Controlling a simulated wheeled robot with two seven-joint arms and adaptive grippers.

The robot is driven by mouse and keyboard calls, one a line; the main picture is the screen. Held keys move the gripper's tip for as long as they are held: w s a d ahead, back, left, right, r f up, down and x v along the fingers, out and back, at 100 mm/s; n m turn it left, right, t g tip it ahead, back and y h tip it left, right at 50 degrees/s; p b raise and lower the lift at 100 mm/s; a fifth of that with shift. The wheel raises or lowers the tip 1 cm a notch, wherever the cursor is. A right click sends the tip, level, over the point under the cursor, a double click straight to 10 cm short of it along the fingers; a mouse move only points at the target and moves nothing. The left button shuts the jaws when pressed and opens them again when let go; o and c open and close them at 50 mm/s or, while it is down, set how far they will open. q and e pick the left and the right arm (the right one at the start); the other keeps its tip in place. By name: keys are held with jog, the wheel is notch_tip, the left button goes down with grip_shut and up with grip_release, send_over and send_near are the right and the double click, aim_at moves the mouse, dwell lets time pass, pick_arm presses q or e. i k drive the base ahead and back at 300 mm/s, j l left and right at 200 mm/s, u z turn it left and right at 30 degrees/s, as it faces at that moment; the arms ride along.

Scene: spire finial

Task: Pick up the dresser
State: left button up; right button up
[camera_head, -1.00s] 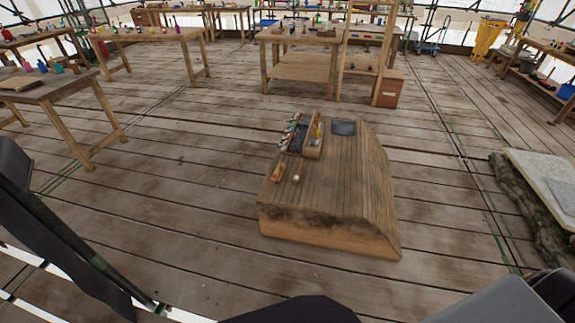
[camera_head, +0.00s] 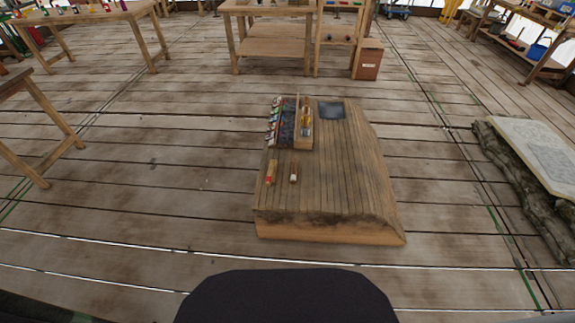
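A low wooden platform (camera_head: 335,185) with a sloped right side stands on the plank floor in the middle of the head view. Two small items lie on its left part: a reddish-orange and tan piece (camera_head: 271,173) and a short tan piece with a white end (camera_head: 293,173). Behind them is a wooden tray (camera_head: 304,143) holding small tools, with a row of small coloured items (camera_head: 274,122) along its left. A dark flat square (camera_head: 331,110) lies at the back. I cannot tell which item is the dresser. Neither of my grippers shows.
A wooden workbench (camera_head: 270,42) and a brown box (camera_head: 368,62) stand behind, with more tables at the left and far right. The plank floor around the platform is clear.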

aim_at(271, 172)
jog(key=i+j+z, duration=0.45)
jog(key=j, duration=0.2)
jog(key=i+j+z, duration=0.2)
jog(key=j, duration=0.15)
